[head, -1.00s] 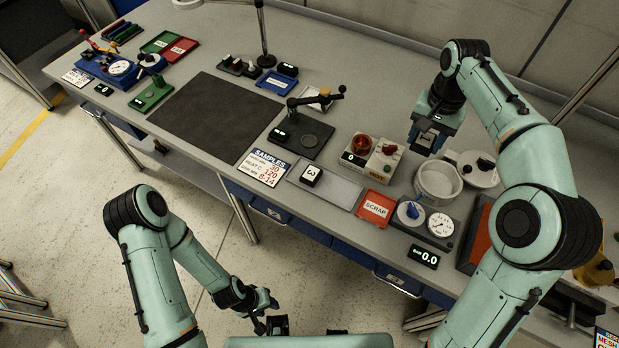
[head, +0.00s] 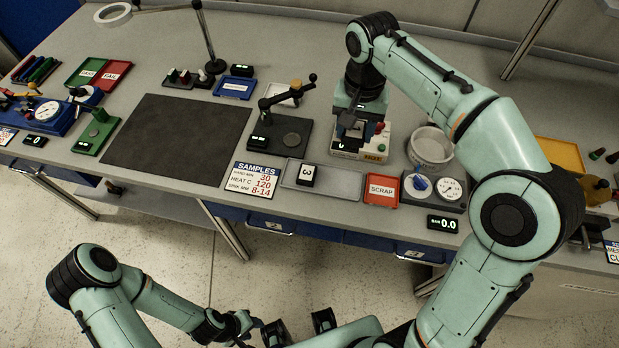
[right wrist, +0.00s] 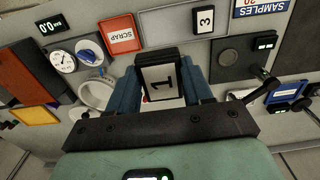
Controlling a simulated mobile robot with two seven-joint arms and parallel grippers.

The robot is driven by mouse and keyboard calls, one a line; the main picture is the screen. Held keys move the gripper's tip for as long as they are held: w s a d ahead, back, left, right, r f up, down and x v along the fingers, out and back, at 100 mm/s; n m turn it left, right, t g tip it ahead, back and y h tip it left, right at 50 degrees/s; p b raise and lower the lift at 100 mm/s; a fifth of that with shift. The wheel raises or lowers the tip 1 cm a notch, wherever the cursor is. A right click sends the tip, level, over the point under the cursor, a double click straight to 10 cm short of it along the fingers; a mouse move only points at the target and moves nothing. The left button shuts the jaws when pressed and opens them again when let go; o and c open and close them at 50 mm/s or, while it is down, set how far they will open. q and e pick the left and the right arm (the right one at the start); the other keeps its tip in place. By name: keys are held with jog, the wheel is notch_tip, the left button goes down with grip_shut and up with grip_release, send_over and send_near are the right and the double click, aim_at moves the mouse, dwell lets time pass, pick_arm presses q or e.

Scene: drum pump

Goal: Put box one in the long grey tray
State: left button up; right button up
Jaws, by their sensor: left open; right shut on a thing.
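Box one (right wrist: 162,80) is a black block with a white face marked 1. My right gripper (right wrist: 163,92) is shut on it in the right wrist view. In the head view that gripper (head: 354,132) hangs above the white heater unit, behind the long grey tray, and box one cannot be made out there. The long grey tray (head: 340,184) lies near the front edge of the bench, also seen in the right wrist view (right wrist: 160,30). Box three (head: 306,175) sits in its left part; its right part is bare. My left gripper (head: 244,328) is open and empty, low in front of the bench.
The red scrap tray (head: 381,190) adjoins the grey tray on the right. The samples card (head: 256,180) lies left of it. A stand with a black arm (head: 285,130) rises behind it. A white pot (head: 431,146) and gauge unit (head: 434,190) stand further right.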

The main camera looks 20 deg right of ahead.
jog(key=shift+a+f, duration=0.1)
jog(key=shift+f, duration=0.1)
jog(key=b, duration=0.3)
send_over(343, 186)
notch_tip(343, 186, down, 15)
jog(key=shift+r, duration=0.1)
pick_arm(q)
jog(key=shift+s+a+f, duration=0.1)
jog(key=shift+s+f, duration=0.2)
jog(key=shift+f, duration=0.3)
jog(key=shift+s+d+f, duration=0.1)
jog(key=shift+s+f, duration=0.15)
jog(key=shift+f, duration=0.35)
jog(key=shift+s+a+f, duration=0.1)
jog(key=shift+s+f, duration=0.2)
jog(key=shift+f, duration=0.3)
pick_arm(e)
jog(key=shift+f, duration=2.4)
jog(key=shift+f, duration=0.2)
jog(key=o, duration=0.8)
pick_arm(q)
jog(key=shift+f, duration=0.1)
